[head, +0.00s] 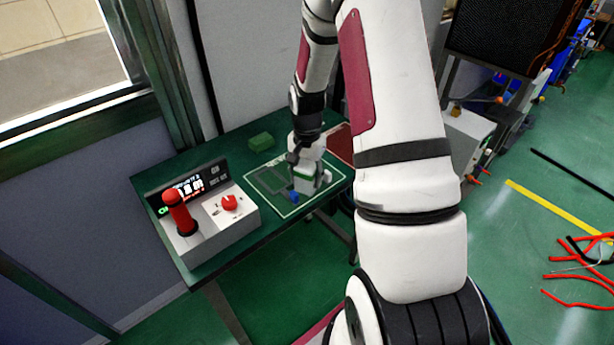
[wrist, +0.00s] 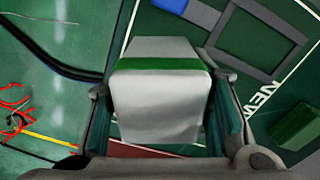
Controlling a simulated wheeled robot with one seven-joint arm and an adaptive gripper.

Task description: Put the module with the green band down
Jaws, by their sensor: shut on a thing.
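The module with the green band (wrist: 160,97) is a pale grey block with a green stripe across it. It fills the middle of the wrist view, between the two fingers of my gripper (wrist: 165,125). My gripper is shut on it. In the head view my gripper (head: 306,160) is over the right part of the green table (head: 235,150), and the module (head: 305,184) shows below it at the white-outlined area. I cannot tell whether the module touches the table top.
A control box (head: 215,235) with a red handle and red knob stands at the table's left. A green block (head: 261,141) lies at the back. A grey frame (wrist: 255,40) and a small blue item (head: 294,197) are near the module. A reddish-brown patch (head: 341,143) is at the right.

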